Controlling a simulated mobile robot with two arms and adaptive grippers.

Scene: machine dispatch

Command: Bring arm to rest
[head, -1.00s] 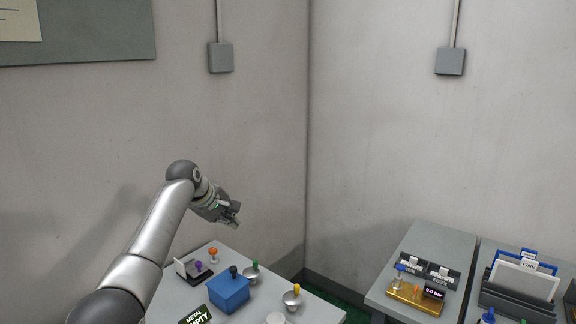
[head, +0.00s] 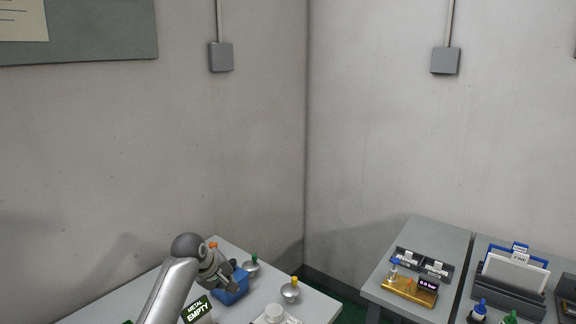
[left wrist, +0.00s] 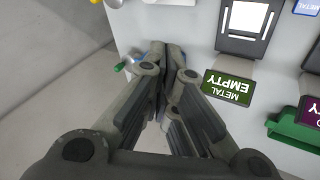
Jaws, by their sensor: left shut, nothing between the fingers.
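My left arm comes in from the lower left of the head view. Its gripper (head: 229,278) is over the left table (head: 318,304), in front of the blue box (head: 236,291), which it partly hides. In the left wrist view the fingers of my left gripper (left wrist: 162,92) are shut with nothing between them. I cannot tell whether the gripper touches the box. My right gripper is not in view.
The METAL EMPTY sign (head: 197,309) stands near my left arm. Metal cups with a green knob (head: 251,267) and a yellow knob (head: 290,291) stand right of the gripper. A brass device (head: 410,290) is on the right table (head: 432,240). Walls close off the back.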

